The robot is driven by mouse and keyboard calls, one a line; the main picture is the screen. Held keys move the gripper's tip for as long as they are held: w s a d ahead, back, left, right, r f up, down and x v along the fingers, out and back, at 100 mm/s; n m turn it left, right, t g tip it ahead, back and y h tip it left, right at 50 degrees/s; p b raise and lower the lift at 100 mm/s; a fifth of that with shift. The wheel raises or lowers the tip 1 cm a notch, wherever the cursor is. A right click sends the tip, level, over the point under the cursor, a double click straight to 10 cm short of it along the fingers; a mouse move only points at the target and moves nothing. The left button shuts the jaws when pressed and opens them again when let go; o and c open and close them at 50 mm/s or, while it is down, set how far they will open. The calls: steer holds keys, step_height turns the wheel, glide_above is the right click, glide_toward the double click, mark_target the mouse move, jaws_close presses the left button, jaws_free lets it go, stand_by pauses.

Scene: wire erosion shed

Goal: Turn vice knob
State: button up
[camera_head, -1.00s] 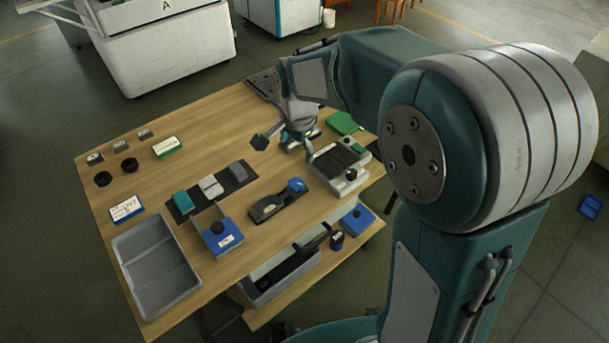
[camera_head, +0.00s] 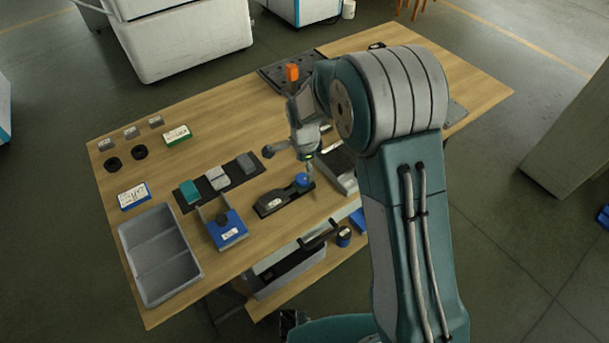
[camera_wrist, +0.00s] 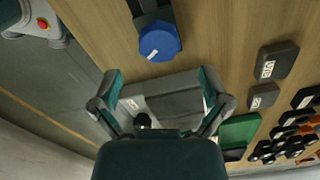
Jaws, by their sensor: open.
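The vice (camera_head: 272,203) is a low dark block on the table with a round blue knob (camera_head: 302,180) at its right end. In the wrist view the blue knob (camera_wrist: 159,42) is at the top middle, with part of the dark vice body (camera_wrist: 150,14) behind it. My gripper (camera_head: 308,168) points down close by the knob in the head view and partly covers the area around it. In the wrist view my gripper (camera_wrist: 161,72) has its two fingers spread wide with nothing held. The knob appears beyond the fingertips, not between them; contact is not visible.
A grey block with a black top (camera_head: 341,166) stands right of the vice, partly hidden by my arm. A blue-fronted holder (camera_head: 228,232), a dark strip with small blocks (camera_head: 243,162) and a grey tray (camera_head: 127,233) are to the left. The front table edge is close.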

mark_target(304, 177)
step_height(304, 177, down, 4)
steer(key=shift+a+f, duration=0.1)
steer(key=shift+a, duration=0.05)
steer(key=c, duration=1.1)
